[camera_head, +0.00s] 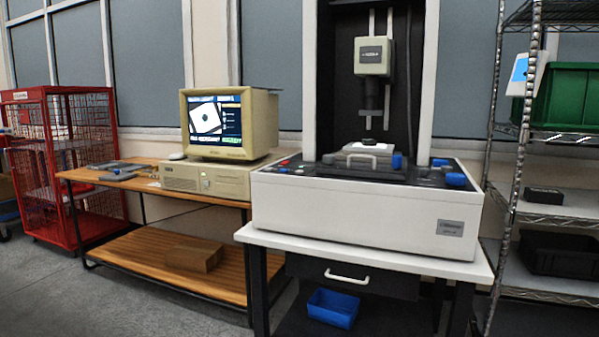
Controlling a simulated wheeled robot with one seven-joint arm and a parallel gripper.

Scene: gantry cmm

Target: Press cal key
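A white measuring machine (350,215) stands on a white-topped table (415,262). Its dark front panel has a small red key (284,162) at the left, with other small keys around it. Their labels are too small to read, so I cannot tell which one is the cal key. Blue knobs (455,179) sit at the panel's right side and near the stage. A beige measuring head (373,56) hangs above the stage on a dark column. My gripper is not in view.
An old computer with a lit monitor (218,122) stands on a wooden bench (205,198) at the left. A red wire cage cart (65,160) stands farther left. A metal shelf rack (507,200) stands close at the right. Bare floor (60,300) shows at the lower left.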

